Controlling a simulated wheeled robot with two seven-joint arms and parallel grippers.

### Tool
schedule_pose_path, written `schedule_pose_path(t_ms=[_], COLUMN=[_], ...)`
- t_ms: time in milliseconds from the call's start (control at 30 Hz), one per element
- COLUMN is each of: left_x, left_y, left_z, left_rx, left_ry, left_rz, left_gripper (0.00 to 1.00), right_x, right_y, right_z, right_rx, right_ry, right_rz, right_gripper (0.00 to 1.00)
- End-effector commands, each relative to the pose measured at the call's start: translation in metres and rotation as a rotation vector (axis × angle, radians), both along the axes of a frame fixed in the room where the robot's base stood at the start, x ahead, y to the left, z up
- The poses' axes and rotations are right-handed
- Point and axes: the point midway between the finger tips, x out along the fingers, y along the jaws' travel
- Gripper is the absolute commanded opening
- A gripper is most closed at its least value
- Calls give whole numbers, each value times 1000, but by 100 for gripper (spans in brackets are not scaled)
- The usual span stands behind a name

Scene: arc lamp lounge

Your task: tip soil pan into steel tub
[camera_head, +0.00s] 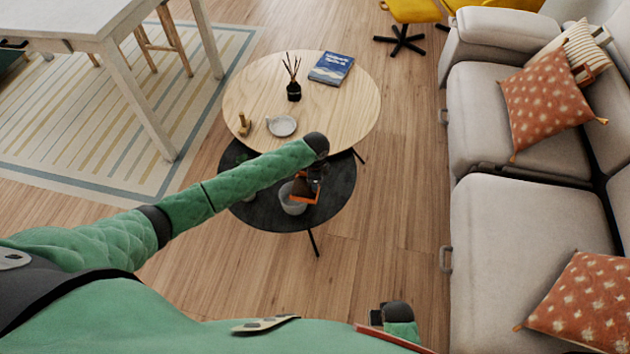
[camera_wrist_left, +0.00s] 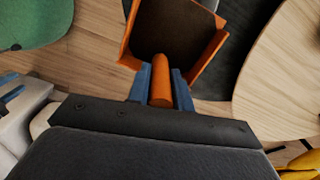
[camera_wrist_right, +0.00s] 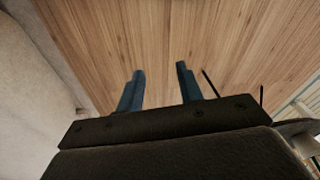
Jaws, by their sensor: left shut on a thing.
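The soil pan (camera_wrist_left: 197,70) is an orange scoop with dark brown soil in it, seen in the left wrist view. My left gripper (camera_wrist_left: 160,88) is shut on its orange handle. In the head view the pan (camera_head: 299,191) is small and partly hidden by my left wrist, above and overlapping the tub's rim. I cannot tell its exact tilt. The steel tub (camera_head: 291,206) is a grey round vessel on the low black table, its opening partly covered by the pan. My right gripper (camera_wrist_right: 160,88) is open and empty over bare wood floor, well away from the tables.
The black round table (camera_head: 337,205) sits partly under a taller wooden round table (camera_head: 350,110). That one holds a book (camera_head: 331,68), a reed diffuser (camera_head: 293,90), a grey dish (camera_head: 281,126) and a small brass-coloured object (camera_head: 244,124). A sofa (camera_head: 520,230) stands at right; floor between is clear.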

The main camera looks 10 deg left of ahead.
Motion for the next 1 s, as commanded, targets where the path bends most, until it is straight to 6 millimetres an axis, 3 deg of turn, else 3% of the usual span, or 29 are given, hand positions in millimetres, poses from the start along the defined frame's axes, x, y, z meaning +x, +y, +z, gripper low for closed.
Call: schedule_pose_path(t_ms=[1000], left_x=[0], left_y=[0], left_z=[-6], left_rx=[0], left_ry=[0], left_rz=[0], left_gripper=[0], right_x=[6], right_y=[2], right_z=[23], right_rx=[3], right_ry=[1], right_rz=[1], right_gripper=[36])
